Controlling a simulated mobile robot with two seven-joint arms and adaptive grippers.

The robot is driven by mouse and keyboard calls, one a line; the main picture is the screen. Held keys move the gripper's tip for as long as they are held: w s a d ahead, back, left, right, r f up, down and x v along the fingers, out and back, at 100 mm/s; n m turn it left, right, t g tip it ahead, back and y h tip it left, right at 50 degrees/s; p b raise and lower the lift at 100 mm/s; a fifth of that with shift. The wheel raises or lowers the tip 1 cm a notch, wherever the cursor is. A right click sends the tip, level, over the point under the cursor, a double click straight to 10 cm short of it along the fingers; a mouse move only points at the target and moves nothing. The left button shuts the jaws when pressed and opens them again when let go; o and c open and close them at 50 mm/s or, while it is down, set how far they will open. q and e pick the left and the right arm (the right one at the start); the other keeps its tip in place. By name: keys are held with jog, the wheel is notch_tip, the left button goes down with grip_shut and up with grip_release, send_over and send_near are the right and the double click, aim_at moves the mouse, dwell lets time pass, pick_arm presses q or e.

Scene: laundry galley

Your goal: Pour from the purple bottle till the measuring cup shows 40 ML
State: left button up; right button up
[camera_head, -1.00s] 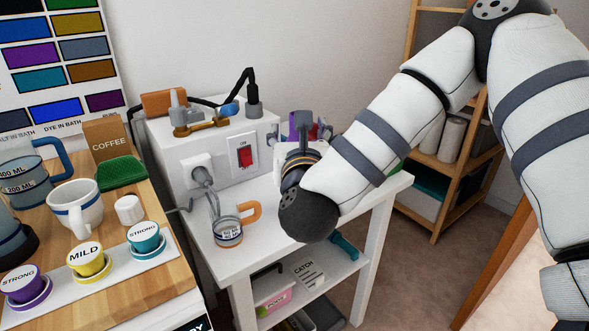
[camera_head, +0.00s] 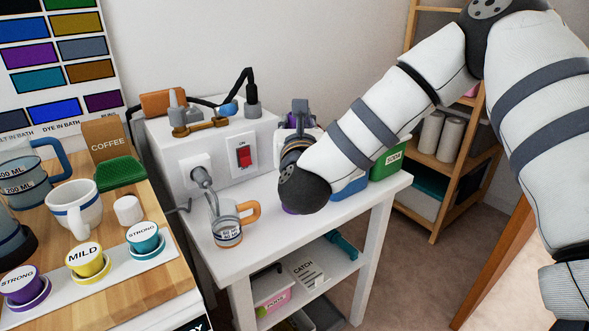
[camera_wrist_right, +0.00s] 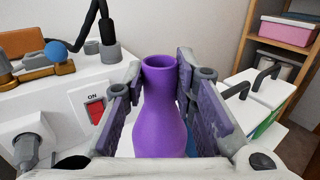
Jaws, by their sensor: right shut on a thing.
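The purple bottle (camera_wrist_right: 160,118) stands upright between the fingers of my right gripper (camera_wrist_right: 161,82) in the wrist view, its open mouth up. The gripper is shut on it. My left gripper is not in view.
A white power box (camera_head: 215,150) with a red switch (camera_head: 244,156) and a plugged cable stands behind the cup. A green box (camera_head: 388,163) and a blue item (camera_head: 350,187) are right of my wrist. The wooden counter (camera_head: 150,290) holds mugs and pods.

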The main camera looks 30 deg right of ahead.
grip_shut()
jog(key=shift+r, duration=2.6)
jog(key=shift+o, duration=1.1)
grip_release()
grip_shut()
